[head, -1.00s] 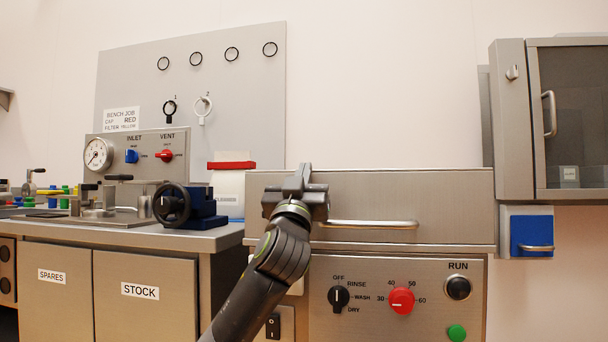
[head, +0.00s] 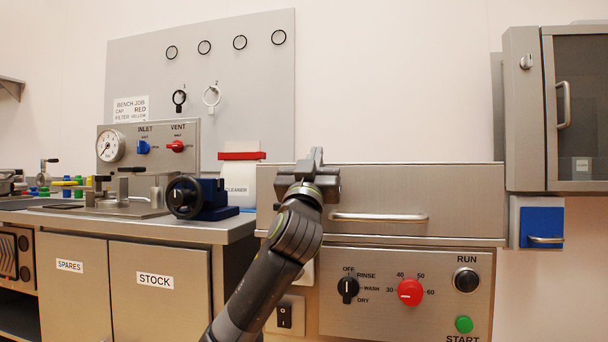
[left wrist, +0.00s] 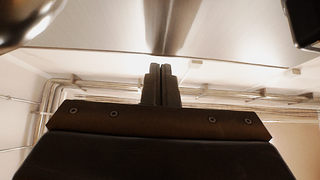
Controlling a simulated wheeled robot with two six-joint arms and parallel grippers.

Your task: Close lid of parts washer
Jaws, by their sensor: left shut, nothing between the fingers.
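The parts washer is the steel box with dials; its lid (head: 450,190) has a broad front face and a bar handle (head: 380,217). The lid lies level above the control panel (head: 420,325), with a thin seam and no clear gap along its front. My left gripper (head: 316,155) is in front of the lid's left part, left of the handle, its tips rising past the top edge. It is shut and empty. In the left wrist view its fingers (left wrist: 161,72) are together near a pale metal surface (left wrist: 110,30); contact cannot be told. My right gripper is out of view.
A bench with a blue vise (head: 210,198), a gauge panel (head: 185,140) and a white cleaner container (head: 238,185) stands left. A wall cabinet (head: 525,110) and a blue box (head: 541,222) are at right. The wall above the lid is clear.

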